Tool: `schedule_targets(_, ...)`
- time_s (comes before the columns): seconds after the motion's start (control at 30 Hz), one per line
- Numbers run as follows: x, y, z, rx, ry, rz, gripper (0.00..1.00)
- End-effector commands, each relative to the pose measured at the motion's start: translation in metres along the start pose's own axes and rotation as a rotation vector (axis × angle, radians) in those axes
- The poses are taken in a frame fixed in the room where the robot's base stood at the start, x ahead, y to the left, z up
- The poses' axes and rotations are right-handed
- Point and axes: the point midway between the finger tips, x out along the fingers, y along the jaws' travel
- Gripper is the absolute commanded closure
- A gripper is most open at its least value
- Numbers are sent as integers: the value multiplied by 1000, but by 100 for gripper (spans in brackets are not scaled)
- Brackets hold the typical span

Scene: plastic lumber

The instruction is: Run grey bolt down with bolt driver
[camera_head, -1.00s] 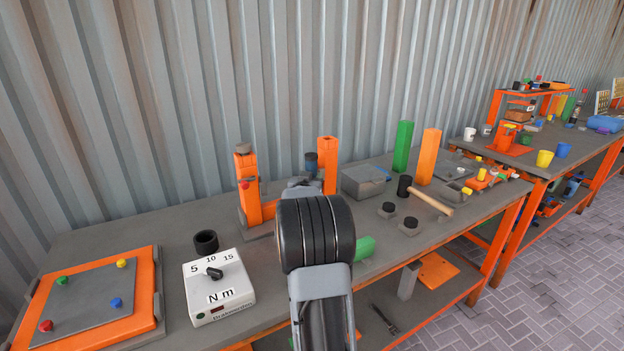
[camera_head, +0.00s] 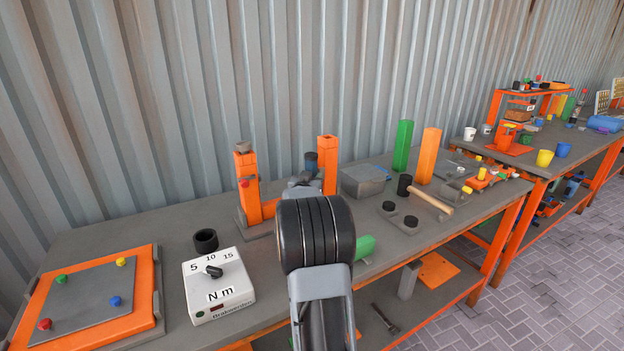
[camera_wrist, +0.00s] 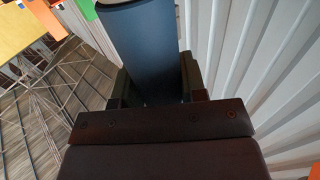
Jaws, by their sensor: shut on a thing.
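My gripper (camera_wrist: 157,88) is shut on the bolt driver (camera_wrist: 148,40), a dark blue cylinder that fills the wrist view between the two jaws. In the head view the driver's dark top (camera_head: 311,161) shows above my wrist, just left of an orange post; its lower end is hidden behind my arm. A grey bolt head (camera_head: 243,147) appears to sit on top of the left orange post (camera_head: 247,195), left of and apart from the driver. A red knob (camera_head: 243,183) is on that post's side.
The right orange post (camera_head: 328,165) stands close to the driver. A white torque box (camera_head: 218,287) with a dial and a black ring (camera_head: 205,240) lie left of my arm. A grey box (camera_head: 363,182), black caps and a wooden-handled hammer (camera_head: 433,202) lie right. The corrugated wall is close behind.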

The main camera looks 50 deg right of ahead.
Motion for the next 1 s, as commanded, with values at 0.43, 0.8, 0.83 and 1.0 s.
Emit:
schedule_targets(0.43, 0, 0, -3, -5, -19, -2, 100)
schedule_targets(0.8, 0, 0, -39, -2, -8, -2, 100)
schedule_targets(0.83, 0, 0, -42, -2, -7, -2, 100)
schedule_targets(1.0, 0, 0, -48, -2, -6, -1, 100)
